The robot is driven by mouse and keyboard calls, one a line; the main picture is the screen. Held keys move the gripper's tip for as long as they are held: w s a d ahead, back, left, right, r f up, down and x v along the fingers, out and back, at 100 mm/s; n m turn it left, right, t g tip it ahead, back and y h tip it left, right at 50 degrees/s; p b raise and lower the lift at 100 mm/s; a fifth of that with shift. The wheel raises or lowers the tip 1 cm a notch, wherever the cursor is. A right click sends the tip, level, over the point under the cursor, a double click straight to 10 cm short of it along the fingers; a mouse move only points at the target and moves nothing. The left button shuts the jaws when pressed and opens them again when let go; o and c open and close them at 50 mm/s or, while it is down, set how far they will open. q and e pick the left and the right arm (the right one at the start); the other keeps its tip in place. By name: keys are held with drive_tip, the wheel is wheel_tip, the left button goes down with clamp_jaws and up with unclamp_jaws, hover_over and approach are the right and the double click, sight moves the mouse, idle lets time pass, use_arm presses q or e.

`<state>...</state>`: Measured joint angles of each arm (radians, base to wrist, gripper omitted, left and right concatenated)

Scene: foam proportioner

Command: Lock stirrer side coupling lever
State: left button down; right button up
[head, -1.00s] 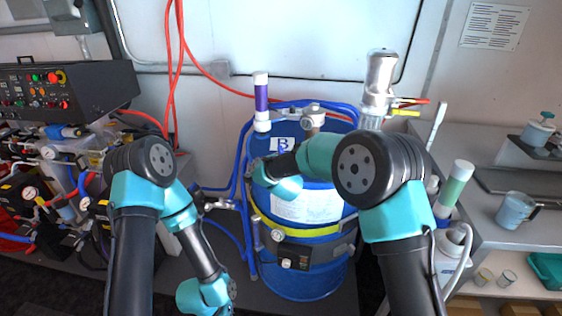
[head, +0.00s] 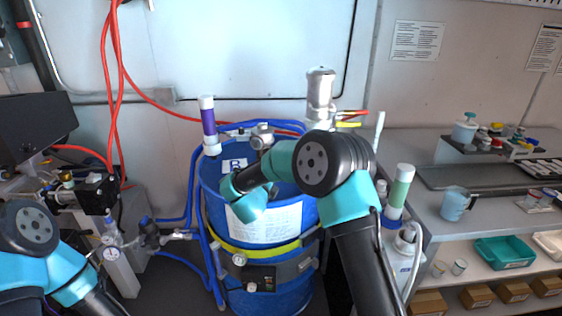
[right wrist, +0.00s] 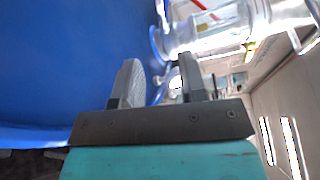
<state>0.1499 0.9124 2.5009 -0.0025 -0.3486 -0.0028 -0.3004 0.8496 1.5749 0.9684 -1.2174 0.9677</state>
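The silver stirrer (head: 320,92) stands upright at the back right of the blue drum (head: 225,215). Beside it a red lever (head: 352,112) and a yellow lever (head: 348,124) stick out to the right. I cannot tell which is the coupling lever or its exact position. In the right wrist view, my right gripper (right wrist: 158,78) has its fingers apart with nothing held. The blue drum wall (right wrist: 70,60) fills the left there, and a shiny clear cylinder (right wrist: 215,28) lies beyond the fingertips. In the head view my right arm crosses the drum, hiding its gripper. My left gripper is outside the frames.
Blue hoses (head: 192,185) run up the drum's left side. A purple-banded tube (head: 208,122) and a green-banded tube (head: 400,190) stand beside it. A white canister (head: 403,250) is close on the right. A grey counter (head: 430,205) holds a jug (head: 456,204).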

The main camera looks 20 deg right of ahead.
drive_tip(key=x, duration=1.7)
drive_tip(key=shift+w+f, duration=0.1)
drive_tip(key=shift+w, duration=0.15)
clamp_jaws()
